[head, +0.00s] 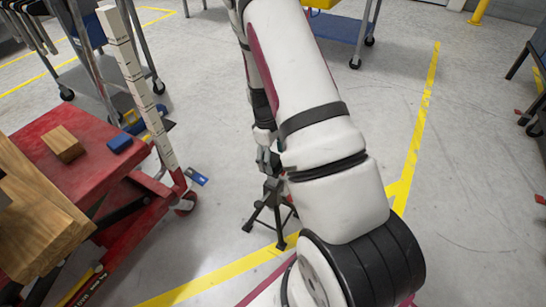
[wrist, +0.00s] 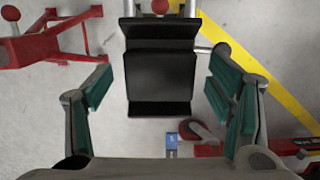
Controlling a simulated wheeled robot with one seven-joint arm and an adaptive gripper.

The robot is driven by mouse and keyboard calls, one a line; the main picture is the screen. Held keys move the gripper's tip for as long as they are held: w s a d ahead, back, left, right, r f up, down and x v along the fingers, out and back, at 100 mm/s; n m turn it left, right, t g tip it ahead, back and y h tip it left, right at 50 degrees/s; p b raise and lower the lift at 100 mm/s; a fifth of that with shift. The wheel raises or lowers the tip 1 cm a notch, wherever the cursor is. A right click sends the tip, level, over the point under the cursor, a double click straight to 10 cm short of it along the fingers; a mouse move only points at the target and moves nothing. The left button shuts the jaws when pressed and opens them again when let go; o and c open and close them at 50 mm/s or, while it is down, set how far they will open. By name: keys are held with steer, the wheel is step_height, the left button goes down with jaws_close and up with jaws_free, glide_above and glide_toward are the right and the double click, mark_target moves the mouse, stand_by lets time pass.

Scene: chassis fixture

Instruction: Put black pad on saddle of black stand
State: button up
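The black stand (head: 272,205) stands on tripod legs on the floor, below my gripper (head: 268,158) in the head view. In the wrist view, a black saddle shape (wrist: 160,30) lies between my fingers, with a plate at its far end and another at its near end. A flat black piece (wrist: 162,75) fills the space between these plates. It looks like the black pad lying in the saddle, but black on black makes the boundary hard to tell. My gripper (wrist: 160,92) is open in the wrist view, its green-padded fingers apart, with gaps on both sides.
A red cart (head: 100,180) at left carries a wooden block (head: 62,143), a blue block (head: 120,141) and large timber (head: 35,215). A red frame (wrist: 45,42) shows left in the wrist view. A blue cart stands behind.

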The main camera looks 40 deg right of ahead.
steer(key=shift+r, duration=0.1)
step_height(320, 180, up, 12)
steer(key=w+p, duration=0.2)
steer(key=p, duration=0.3)
steer(key=s+a+r+m, duration=0.1)
steer(key=s+a+r, duration=0.2)
steer(key=a+r, duration=0.3)
steer(key=s+a+r+t+y, duration=0.1)
steer(key=s+a+r, duration=0.3)
steer(key=r, duration=0.4)
steer(key=s+a+r+m, duration=0.1)
steer(key=s+a+r, duration=0.2)
steer(key=a+r, duration=0.35)
steer(key=s+a+r, duration=0.1)
steer(key=s+r, duration=0.1)
steer(key=s, duration=0.5)
steer(key=s+a+r+m, duration=0.1)
steer(key=s+a+r, duration=0.1)
steer(key=s, duration=0.5)
steer(key=s+a+r+m, duration=0.1)
steer(key=s+a+r, duration=0.1)
steer(key=s, duration=0.5)
steer(key=shift+s+a+r+t, duration=0.2)
steer(key=shift+a+r+t, duration=0.05)
steer(key=shift+r+t, duration=0.15)
